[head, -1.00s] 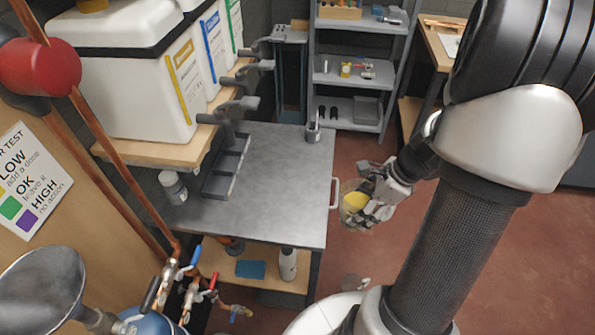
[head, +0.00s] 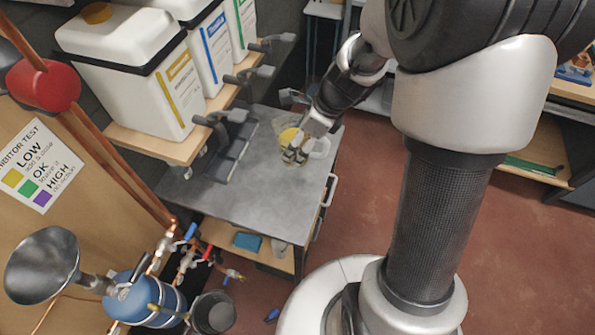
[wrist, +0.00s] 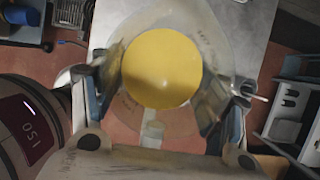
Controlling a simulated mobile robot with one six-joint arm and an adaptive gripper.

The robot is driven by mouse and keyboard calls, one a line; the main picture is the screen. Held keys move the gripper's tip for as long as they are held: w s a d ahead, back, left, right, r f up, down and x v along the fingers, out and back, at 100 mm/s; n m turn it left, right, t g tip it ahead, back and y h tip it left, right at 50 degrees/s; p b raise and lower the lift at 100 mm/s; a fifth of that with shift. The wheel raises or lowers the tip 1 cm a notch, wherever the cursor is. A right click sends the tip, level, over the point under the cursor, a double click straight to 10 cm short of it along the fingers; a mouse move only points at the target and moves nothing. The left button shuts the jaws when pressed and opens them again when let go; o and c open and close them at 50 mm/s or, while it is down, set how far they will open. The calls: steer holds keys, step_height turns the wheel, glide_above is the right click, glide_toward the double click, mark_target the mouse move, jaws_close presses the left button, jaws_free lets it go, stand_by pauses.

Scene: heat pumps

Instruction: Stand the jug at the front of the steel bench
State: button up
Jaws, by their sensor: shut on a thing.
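The clear jug (head: 288,148) holds yellow liquid and shows over the right part of the steel bench (head: 250,192) in the head view. My gripper (head: 298,152) is shut on the jug, with its fingers on either side. In the wrist view the jug (wrist: 205,30) is seen from above, with a round yellow surface between the fingertips of my gripper (wrist: 162,105). The jug looks close to upright. I cannot tell whether its base touches the bench top.
A dark divided tray (head: 236,150) lies along the bench's left side. Above it, a wooden shelf (head: 150,143) carries large white tanks (head: 130,75), with grey clamp-like parts overhanging the bench. The bench's near half is clear. A metal funnel (head: 42,262) and copper pipes stand at the lower left.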

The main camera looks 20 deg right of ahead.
step_height(320, 180, down, 17)
steer(key=b, duration=0.7)
steer(key=shift+w+r+b, duration=0.1)
steer(key=shift+r+b, duration=0.05)
steer(key=shift+b, duration=0.25)
steer(key=shift+f, duration=0.2)
steer(key=o, duration=1.4)
